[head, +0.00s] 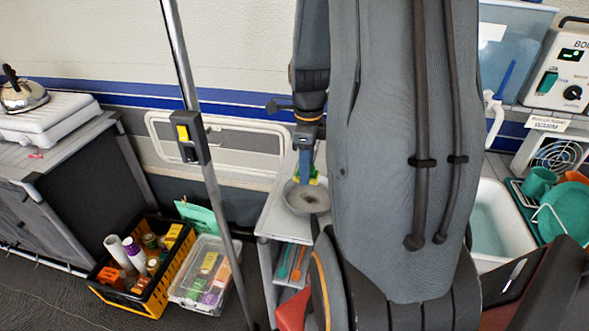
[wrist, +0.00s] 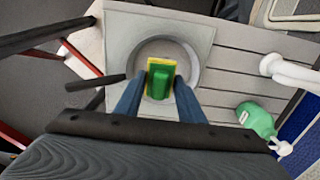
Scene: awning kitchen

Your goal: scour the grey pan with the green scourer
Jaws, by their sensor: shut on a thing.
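The grey pan (head: 306,198) stands on a small slatted table behind my arm in the head view, with a brownish patch on its inside. In the wrist view the pan (wrist: 192,52) sits on a light grey square board, its dark handle pointing left. My gripper (wrist: 160,88) is shut on the green scourer (wrist: 160,76), which has a yellow layer. The scourer is over the inside of the pan; I cannot tell whether it touches the bottom. My gripper (head: 306,172) also shows at the pan in the head view.
A green bottle (wrist: 257,119) lies or stands on the slatted table (wrist: 245,75), near a white tap-like thing (wrist: 288,72). A yellow-black crate (head: 135,305) and a clear box (head: 190,296) are on the floor. A white basin (head: 507,205) is at the right.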

